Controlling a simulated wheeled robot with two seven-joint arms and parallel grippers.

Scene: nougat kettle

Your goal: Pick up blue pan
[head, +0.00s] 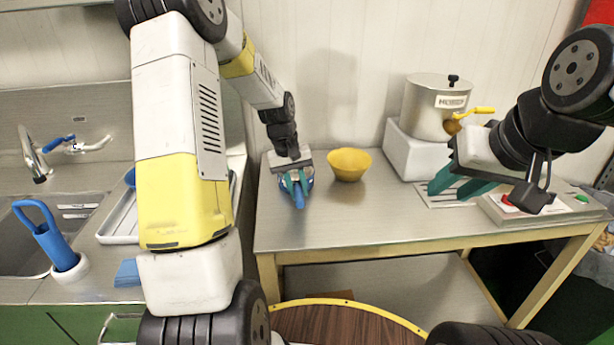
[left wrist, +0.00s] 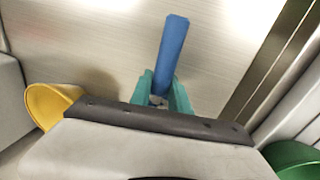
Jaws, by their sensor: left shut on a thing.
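The blue pan (head: 299,201) is at the left end of the steel table, mostly hidden under my left gripper (head: 298,178). Its blue handle points toward the table's front edge. In the left wrist view the handle (left wrist: 173,45) stands out between the teal fingers, and the pan's body is hidden behind the gripper. My left gripper is shut on the blue pan. I cannot tell whether the pan touches the table. My right gripper (head: 458,187) is open and empty above the right part of the table.
A yellow bowl (head: 349,164) stands just right of the blue pan. A steel kettle (head: 428,108) on a white base is at the back right. A control box (head: 535,207) lies near the right end. The table's (head: 345,215) front middle is clear. A sink (head: 40,235) is at left.

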